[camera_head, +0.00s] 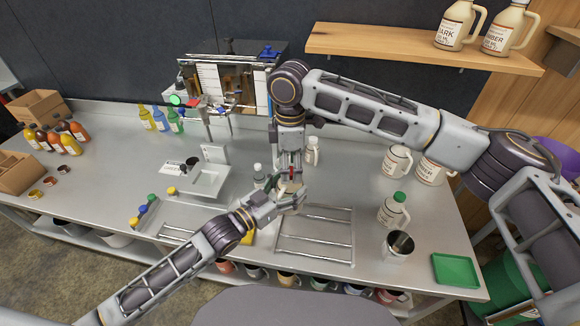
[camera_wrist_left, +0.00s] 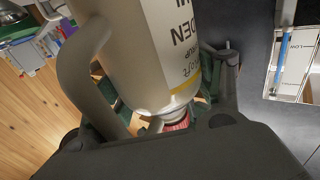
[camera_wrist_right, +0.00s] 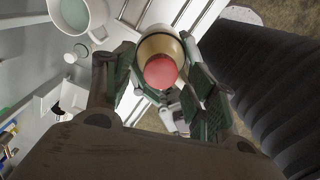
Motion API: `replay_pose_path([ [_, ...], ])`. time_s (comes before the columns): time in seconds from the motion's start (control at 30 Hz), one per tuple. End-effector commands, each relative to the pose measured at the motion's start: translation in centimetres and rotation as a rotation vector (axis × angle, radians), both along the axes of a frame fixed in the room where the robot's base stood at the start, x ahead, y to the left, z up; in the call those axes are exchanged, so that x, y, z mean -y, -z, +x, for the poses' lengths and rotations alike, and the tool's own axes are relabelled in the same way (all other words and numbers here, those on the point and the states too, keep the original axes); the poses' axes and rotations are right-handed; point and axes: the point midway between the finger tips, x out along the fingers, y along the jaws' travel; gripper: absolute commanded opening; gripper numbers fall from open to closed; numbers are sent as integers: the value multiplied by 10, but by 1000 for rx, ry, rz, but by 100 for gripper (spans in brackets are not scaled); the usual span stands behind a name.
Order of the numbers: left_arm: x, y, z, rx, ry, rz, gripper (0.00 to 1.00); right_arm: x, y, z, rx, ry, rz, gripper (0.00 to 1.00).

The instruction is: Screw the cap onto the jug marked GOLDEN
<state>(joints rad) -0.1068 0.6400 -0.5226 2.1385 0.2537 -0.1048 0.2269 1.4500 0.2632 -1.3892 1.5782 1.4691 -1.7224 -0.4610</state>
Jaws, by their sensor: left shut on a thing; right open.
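The jug marked GOLDEN (camera_wrist_left: 150,55) fills much of the left wrist view; part of its label reads "DEN". My left gripper (camera_head: 284,200) is shut on this jug above the bench. The red cap (camera_wrist_right: 160,72) is at the jug's mouth in the right wrist view, and a bit of red also shows at the neck in the left wrist view (camera_wrist_left: 178,126). My right gripper (camera_head: 291,168) points down over the jug, open, with its green-padded fingers on either side of the cap. I cannot tell how far the cap is seated on the neck.
A metal rack (camera_head: 315,238) lies on the bench below the grippers. A jug with a green cap (camera_head: 393,211), a metal cup (camera_head: 397,248) and a green tray (camera_head: 456,270) stand to the right. A small scale (camera_head: 208,178) stands left. Bottles and boxes fill the far left.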

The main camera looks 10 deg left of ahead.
Motion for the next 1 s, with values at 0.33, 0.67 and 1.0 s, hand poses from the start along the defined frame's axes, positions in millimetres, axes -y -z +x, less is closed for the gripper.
replay_pose_path([
  [0.33, 0, -3, 0, 4, 0, -2, 0, 0, -41, 1, 1, 0, 1, 57],
  [0.67, 0, -3, 0, 4, 0, -2, 0, 0, -89, 2, 1, 0, 1, 57],
  [1.0, 0, -2, 0, 4, 0, -2, 0, 0, -113, 2, -1, 0, -1, 57],
])
